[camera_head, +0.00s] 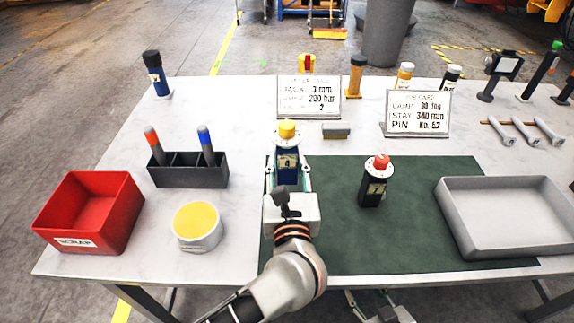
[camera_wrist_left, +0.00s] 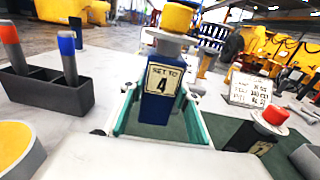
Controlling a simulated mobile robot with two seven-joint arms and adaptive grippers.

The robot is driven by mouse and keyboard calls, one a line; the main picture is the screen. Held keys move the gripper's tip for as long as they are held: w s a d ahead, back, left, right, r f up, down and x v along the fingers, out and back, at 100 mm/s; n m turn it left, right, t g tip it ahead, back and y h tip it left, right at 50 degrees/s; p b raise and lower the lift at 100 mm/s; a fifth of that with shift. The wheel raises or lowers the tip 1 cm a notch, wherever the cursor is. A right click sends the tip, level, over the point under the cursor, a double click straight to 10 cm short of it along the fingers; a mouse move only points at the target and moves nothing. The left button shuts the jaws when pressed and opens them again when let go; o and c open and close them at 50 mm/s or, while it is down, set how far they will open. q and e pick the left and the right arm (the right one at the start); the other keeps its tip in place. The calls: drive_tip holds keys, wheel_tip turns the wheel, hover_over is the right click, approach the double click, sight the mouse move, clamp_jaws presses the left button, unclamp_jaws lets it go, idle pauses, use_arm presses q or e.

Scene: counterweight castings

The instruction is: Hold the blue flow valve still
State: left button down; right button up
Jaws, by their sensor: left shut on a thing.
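The blue flow valve (camera_head: 287,177) stands upright near the back left edge of the green mat, with a yellow knob on top. The left wrist view shows its blue body (camera_wrist_left: 157,107) and a label reading "SET TO 4". My left gripper (camera_head: 288,163) is shut on it, with one finger along each side of the body. Where the knob's pointer stands is not clear. My right gripper (camera_head: 370,298) shows only partly, low at the bottom of the head view by the table's front edge. Its jaws are too unclear to read.
A dark valve with a red knob (camera_head: 373,190) stands on the green mat (camera_head: 420,240). A grey tray (camera_head: 447,222) lies right, a red scrap bin (camera_head: 128,235) left. A pen holder (camera_head: 185,178) and a yellow-topped round tub (camera_head: 197,225) are nearby. Sign cards (camera_head: 310,97) stand behind.

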sight(287, 184)
use_arm(q)
drive_tip(key=shift+r, duration=0.3)
use_arm(e)
drive_tip(key=shift+r, duration=0.25)
use_arm(q)
drive_tip(key=shift+f, duration=0.15)
use_arm(e)
drive_tip(key=shift+f, duration=0.15)
use_arm(q)
drive_tip(key=shift+f+b, duration=3.35)
drive_tip(key=shift+f, duration=0.5)
use_arm(e)
wheel_tip(287, 184, down, 7)
drive_tip(key=s, duration=0.1)
drive_tip(key=shift+f, duration=0.2)
use_arm(q)
drive_tip(key=shift+f, duration=0.1)
use_arm(e)
drive_tip(key=shift+f, duration=0.1)
use_arm(q)
drive_tip(key=shift+f+b, duration=0.65)
drive_tip(key=shift+f, duration=0.05)
use_arm(e)
drive_tip(key=shift+s+f, duration=0.35)
drive_tip(key=shift+f, duration=0.55)
